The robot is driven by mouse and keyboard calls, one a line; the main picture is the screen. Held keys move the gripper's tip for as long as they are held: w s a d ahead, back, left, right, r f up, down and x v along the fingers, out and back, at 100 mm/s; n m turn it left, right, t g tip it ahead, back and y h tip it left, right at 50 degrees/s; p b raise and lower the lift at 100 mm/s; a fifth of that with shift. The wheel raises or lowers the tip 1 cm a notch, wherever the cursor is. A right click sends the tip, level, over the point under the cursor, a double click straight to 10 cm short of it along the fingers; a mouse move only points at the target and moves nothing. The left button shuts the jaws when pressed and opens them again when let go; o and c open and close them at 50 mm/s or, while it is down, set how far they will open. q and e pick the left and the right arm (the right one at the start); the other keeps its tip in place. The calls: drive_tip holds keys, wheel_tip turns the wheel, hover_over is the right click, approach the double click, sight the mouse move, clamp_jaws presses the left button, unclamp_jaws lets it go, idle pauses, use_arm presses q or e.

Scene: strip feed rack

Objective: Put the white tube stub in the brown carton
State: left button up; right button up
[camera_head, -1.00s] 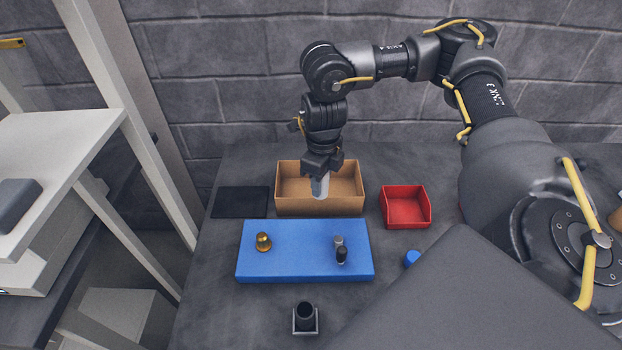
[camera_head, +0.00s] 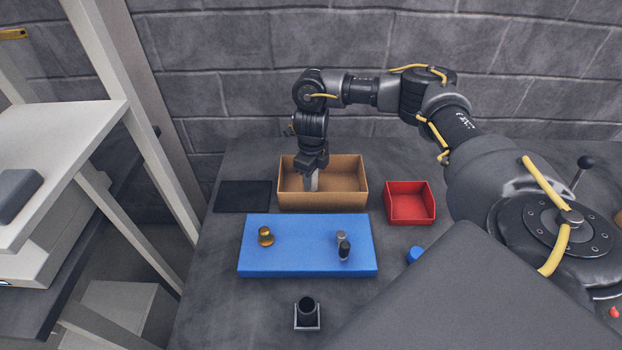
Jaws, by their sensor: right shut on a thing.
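The brown carton (camera_head: 345,201) stands open at the back of the table, near the wall. My right gripper (camera_head: 312,171) reaches down into the carton's left half from above. It is shut on the white tube stub (camera_head: 312,183), which is upright or nearly so and shows as a pale piece below the fingers. The stub's lower end meets the line of the carton's front rim, so I cannot see whether it touches the floor. My left gripper is not in view.
A blue mat (camera_head: 300,262) in front of the carton bears a brass knob (camera_head: 265,236) and a grey and a black piece (camera_head: 344,250). A red bin (camera_head: 410,217) stands right, a dark pad (camera_head: 242,196) left, and a black cup (camera_head: 306,313) in front.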

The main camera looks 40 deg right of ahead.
drive_tip(key=shift+f, duration=0.4)
drive_tip(key=shift+f, duration=0.2)
drive_tip(key=o, duration=1)
drive_tip(key=shift+r, duration=0.1)
wheel_tip(320, 180, up, 12)
drive_tip(key=shift+r+p, duration=0.15)
drive_tip(key=shift+p, duration=0.35)
